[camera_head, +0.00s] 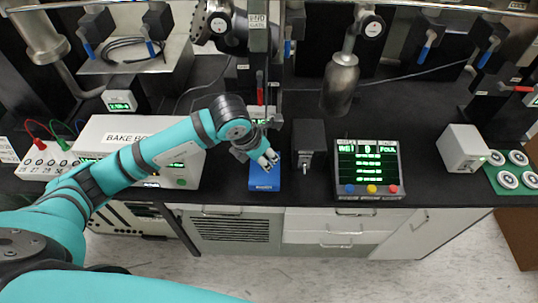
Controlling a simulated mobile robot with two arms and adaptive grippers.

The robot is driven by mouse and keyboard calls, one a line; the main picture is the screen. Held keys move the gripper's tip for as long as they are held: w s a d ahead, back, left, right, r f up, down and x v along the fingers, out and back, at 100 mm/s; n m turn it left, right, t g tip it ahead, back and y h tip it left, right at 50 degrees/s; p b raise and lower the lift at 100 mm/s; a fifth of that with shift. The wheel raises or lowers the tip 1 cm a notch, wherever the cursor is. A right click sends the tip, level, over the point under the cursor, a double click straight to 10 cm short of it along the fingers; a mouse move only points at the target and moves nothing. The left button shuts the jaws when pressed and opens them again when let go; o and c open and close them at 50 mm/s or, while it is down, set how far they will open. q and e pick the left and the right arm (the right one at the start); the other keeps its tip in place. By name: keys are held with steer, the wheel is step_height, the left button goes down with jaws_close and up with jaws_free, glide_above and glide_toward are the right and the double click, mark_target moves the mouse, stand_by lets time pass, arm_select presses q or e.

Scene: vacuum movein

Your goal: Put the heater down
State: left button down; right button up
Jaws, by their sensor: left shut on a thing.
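A small blue block (264,183), which I take to be the heater, is on or just above the black bench top near its front edge. Any gap beneath it cannot be made out. My left gripper (265,159) reaches in from the left and is shut on it from above. The fingers and wrist hide the rear part of the block. My right gripper does not show.
A white bake box (190,165) stands to the left, under my left arm. A black box (308,140) and a display unit (368,165) stand to the right. A metal cylinder (341,85) is behind them. Bare bench lies between the display and a white box (463,148).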

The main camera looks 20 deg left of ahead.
arm_select(q)
steer(key=shift+w+d, duration=0.25)
steer(key=shift+w, duration=0.45)
steer(key=f+p, duration=0.2)
steer(key=f, duration=0.1)
steer(key=shift+w+d, duration=0.1)
steer(key=shift+w, duration=0.1)
steer(key=shift+f, duration=0.3)
steer(key=shift+f, duration=0.1)
steer(key=shift+f, duration=0.15)
steer(key=c, duration=1.1)
jaws_free()
steer(key=shift+c, duration=0.2)
